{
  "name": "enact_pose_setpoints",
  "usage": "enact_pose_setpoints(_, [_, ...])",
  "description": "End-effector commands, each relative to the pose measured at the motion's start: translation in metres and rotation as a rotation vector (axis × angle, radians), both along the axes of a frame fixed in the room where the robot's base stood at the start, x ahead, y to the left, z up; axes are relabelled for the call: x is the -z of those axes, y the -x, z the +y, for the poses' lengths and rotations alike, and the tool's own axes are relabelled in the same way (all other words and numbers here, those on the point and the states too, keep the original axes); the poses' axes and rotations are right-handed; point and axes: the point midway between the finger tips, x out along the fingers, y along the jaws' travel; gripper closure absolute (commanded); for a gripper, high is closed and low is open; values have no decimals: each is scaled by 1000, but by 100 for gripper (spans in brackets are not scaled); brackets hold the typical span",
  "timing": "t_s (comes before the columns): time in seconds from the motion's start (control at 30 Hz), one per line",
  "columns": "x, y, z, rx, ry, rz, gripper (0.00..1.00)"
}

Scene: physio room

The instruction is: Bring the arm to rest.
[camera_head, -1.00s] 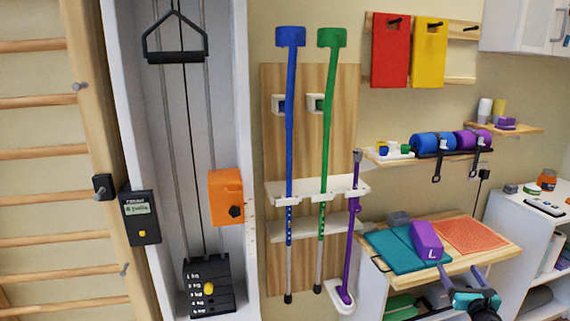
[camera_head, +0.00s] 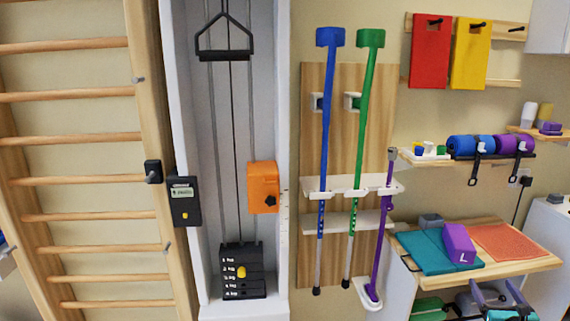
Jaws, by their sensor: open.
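My gripper (camera_head: 494,287) shows at the lower right edge of the picture, in front of the wooden table. Its two grey-purple fingers stand apart, with nothing seen between them. A teal and dark part of my arm (camera_head: 510,313) shows just below and is cut off by the bottom edge. The rest of my arm is out of view.
The wooden table (camera_head: 535,263) beside my gripper holds a teal mat (camera_head: 425,253), a purple block (camera_head: 459,243) and an orange mat (camera_head: 503,242). Blue (camera_head: 324,130) and green (camera_head: 362,130) crutches hang on a wall rack. Wall bars (camera_head: 70,138) stand left.

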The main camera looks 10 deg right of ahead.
Motion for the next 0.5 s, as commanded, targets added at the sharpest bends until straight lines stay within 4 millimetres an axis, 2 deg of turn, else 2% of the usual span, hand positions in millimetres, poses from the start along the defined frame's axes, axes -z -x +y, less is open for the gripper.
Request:
enact_pose_setpoints(0.27, [13, -35, 42, -108, 93, 88, 19])
enact_pose_setpoints(0.37, [20, -50, 64, -163, 142, 131, 19])
enact_pose_setpoints(0.5, [35, -78, 108, -277, 244, 210, 19])
